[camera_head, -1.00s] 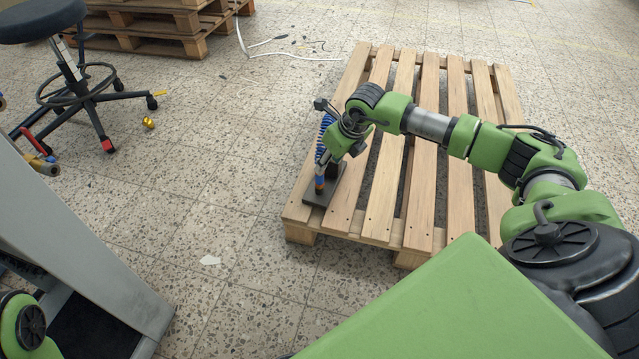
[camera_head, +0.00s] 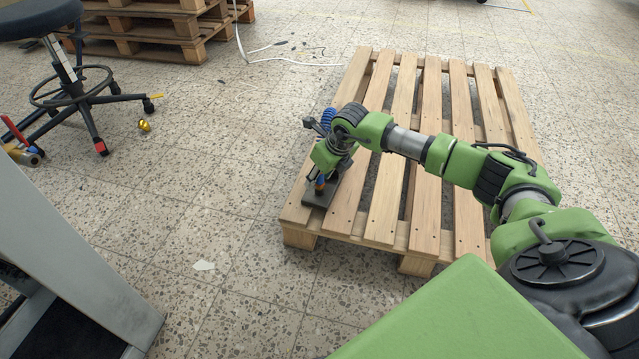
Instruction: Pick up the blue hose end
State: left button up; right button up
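A blue coiled hose (camera_head: 327,118) shows behind my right wrist, near the left edge of a wooden pallet. The wrist hides the middle of the hose. My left gripper is out of view.
The wooden pallet (camera_head: 377,213) lies under my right arm with gaps between its slats. A black stool (camera_head: 75,95) stands upper left, with stacked pallets (camera_head: 165,45) behind.

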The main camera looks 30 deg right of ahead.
grip_shut()
dwell(0.4)
